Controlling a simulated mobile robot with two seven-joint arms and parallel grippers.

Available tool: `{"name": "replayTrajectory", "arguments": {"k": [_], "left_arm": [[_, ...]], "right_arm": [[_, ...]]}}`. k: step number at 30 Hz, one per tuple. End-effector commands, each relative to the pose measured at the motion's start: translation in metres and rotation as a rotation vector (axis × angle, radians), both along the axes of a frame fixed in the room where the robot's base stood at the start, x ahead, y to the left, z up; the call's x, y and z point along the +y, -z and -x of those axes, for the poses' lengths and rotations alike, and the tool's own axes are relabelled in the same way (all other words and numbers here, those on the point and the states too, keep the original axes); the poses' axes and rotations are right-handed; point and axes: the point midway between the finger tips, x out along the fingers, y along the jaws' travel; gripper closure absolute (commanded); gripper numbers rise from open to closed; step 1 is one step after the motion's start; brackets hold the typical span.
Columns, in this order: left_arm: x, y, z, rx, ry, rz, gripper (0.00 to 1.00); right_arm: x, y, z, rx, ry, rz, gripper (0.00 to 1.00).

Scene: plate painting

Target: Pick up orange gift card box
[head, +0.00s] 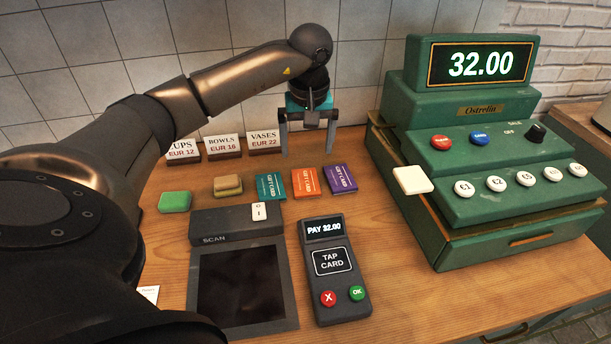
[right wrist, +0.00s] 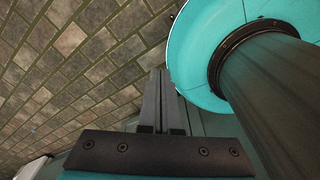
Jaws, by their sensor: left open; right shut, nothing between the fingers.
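The orange gift card box (head: 305,182) lies on the wooden counter (head: 420,310) in the head view, between a teal gift card box (head: 270,187) on its left and a purple one (head: 340,179) on its right. My left gripper (head: 308,150) hangs above and behind this row, fingers pointing down. It is open and empty, apart from the orange box. My right gripper (right wrist: 164,80) shows only in the right wrist view, its fingers together with nothing between them, over a tiled floor.
A green cash register (head: 480,150) reading 32.00 stands at the right. A card terminal (head: 333,270) and a scanner (head: 240,285) lie in front of the boxes. Price signs (head: 224,146) stand behind. A green block (head: 174,201) and a tan block (head: 228,185) lie left.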

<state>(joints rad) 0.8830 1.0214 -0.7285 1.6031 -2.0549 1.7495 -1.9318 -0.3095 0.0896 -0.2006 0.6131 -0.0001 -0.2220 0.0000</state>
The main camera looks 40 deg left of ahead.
Motion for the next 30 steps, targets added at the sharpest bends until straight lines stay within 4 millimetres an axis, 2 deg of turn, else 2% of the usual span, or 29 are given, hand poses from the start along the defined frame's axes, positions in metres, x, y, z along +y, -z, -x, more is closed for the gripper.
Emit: {"name": "replayTrajectory", "arguments": {"k": [1,6,14,21,25,30], "left_arm": [[0.001,0.014,0.0,0.005,0.0,0.001,0.0],[0.004,0.043,-0.004,0.003,-0.001,0.002,0.0],[0.007,0.062,-0.006,0.001,0.0,0.001,0.0],[0.011,0.097,-0.009,0.002,-0.001,0.002,0.0],[0.012,0.106,-0.01,0.001,0.0,0.002,0.0],[0.012,0.107,-0.011,-0.001,0.001,0.001,0.0]], "right_arm": [[0.0,0.002,-0.003,-0.004,0.0,-0.001,1.0],[0.001,0.004,-0.009,-0.015,0.001,-0.002,1.0],[0.013,0.006,-0.013,-0.022,0.006,-0.018,1.0],[0.013,0.009,-0.013,-0.022,0.006,-0.019,1.0],[0.013,0.01,-0.013,-0.022,0.007,-0.018,1.0],[0.009,0.009,-0.012,-0.022,0.005,-0.013,1.0]]}}
